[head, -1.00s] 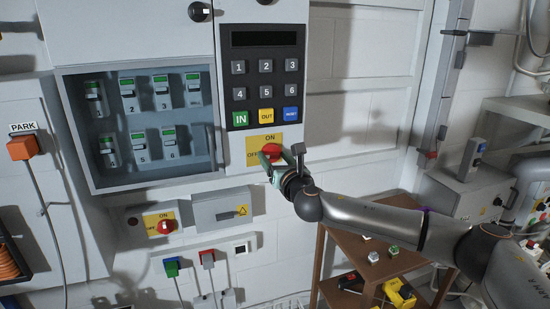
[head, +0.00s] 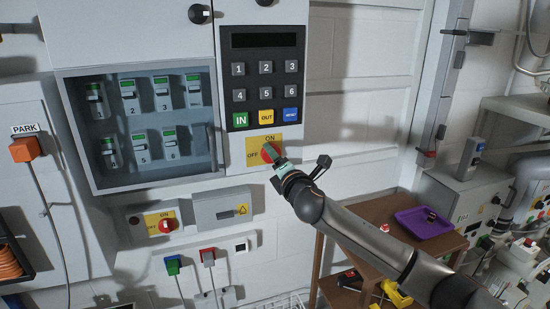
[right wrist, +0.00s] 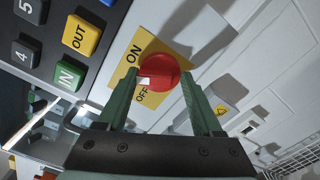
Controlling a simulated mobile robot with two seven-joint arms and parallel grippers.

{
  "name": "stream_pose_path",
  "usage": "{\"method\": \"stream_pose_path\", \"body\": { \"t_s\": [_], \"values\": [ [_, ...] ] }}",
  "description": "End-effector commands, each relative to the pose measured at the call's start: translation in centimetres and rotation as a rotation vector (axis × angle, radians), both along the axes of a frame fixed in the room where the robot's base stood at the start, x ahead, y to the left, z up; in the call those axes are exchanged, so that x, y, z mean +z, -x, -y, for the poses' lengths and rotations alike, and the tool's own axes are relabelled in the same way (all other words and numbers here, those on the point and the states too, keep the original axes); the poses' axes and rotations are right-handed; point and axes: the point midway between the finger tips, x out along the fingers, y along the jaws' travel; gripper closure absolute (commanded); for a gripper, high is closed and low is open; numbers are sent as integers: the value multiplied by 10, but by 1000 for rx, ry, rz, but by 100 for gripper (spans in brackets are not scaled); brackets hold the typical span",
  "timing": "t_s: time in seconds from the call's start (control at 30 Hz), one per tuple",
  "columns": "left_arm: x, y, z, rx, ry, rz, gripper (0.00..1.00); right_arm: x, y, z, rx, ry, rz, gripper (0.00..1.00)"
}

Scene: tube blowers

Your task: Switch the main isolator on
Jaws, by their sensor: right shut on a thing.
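The main isolator is a red rotary knob (head: 271,152) on a yellow ON/OFF plate (head: 252,145) below the keypad. It also shows in the right wrist view (right wrist: 160,72), where its white mark lies at the knob's left, near the OFF lettering. My right gripper (head: 278,161) is at the knob. In the right wrist view its two green fingers (right wrist: 163,90) stand either side of the knob, shut on it. The exact contact at the fingertips is hard to see. My left gripper is not in view.
The keypad (head: 265,78) is just above, beside a glass-fronted breaker box (head: 140,190). A second red ON/OFF switch (head: 168,226) and a grey box (head: 222,210) sit lower left.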

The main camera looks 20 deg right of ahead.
Motion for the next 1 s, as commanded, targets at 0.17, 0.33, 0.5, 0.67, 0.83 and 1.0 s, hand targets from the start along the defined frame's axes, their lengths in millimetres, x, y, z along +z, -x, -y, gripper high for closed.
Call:
{"method": "stream_pose_path", "body": {
  "t_s": [0.17,0.33,0.5,0.67,0.83,1.0],
  "values": [
    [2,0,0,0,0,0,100,-1,0,0,0,-166,-8,88],
    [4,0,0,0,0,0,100,-1,0,0,-1,-301,-12,88],
    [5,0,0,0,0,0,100,-1,0,0,-1,-406,-15,88],
    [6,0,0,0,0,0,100,-1,0,0,-1,-473,-17,88],
    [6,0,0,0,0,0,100,-1,0,0,-1,-511,-18,88],
    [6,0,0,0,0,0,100,0,0,0,0,-526,-18,88]
  ]
}}
